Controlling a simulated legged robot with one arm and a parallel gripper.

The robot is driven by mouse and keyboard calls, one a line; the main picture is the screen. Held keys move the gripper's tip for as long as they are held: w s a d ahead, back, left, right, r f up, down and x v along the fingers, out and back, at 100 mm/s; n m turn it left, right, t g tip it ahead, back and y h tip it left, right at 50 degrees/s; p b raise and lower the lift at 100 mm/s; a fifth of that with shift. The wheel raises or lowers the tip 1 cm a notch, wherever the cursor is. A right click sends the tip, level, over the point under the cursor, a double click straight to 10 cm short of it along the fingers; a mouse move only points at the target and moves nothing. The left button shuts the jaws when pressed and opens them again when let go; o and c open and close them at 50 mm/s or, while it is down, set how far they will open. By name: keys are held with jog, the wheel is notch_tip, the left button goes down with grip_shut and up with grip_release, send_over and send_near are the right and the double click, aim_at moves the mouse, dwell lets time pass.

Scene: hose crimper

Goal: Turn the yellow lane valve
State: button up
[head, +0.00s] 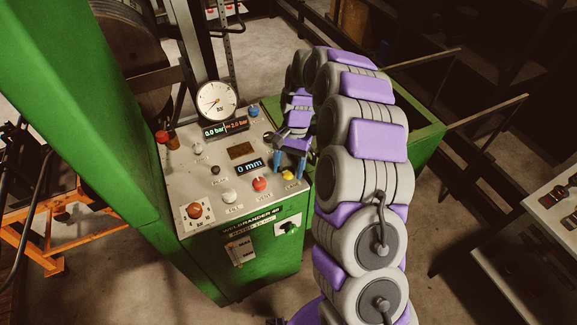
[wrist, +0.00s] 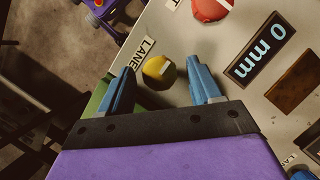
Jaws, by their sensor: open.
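The yellow lane valve (head: 288,175) is a small round knob at the right front edge of the grey control panel in the head view. In the wrist view the yellow lane valve (wrist: 159,70) shows a pale pointer mark and sits beside a "LANE" label. My gripper (head: 288,164) has blue fingers and is open. In the wrist view the fingers of my gripper (wrist: 162,83) stand on either side of the valve, with space between each finger and the knob. I cannot tell how far the fingertips are above the panel.
A red knob (head: 260,184) sits just left of the valve, with a "0 mm" display (head: 249,167) behind it. The grey panel (head: 220,170) also carries a white knob (head: 229,197), a gauge (head: 217,101) and an orange-red button (head: 194,210). The green cabinet (head: 255,262) stands below.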

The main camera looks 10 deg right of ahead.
jog(key=c, duration=1)
jog(key=shift+c, duration=0.2)
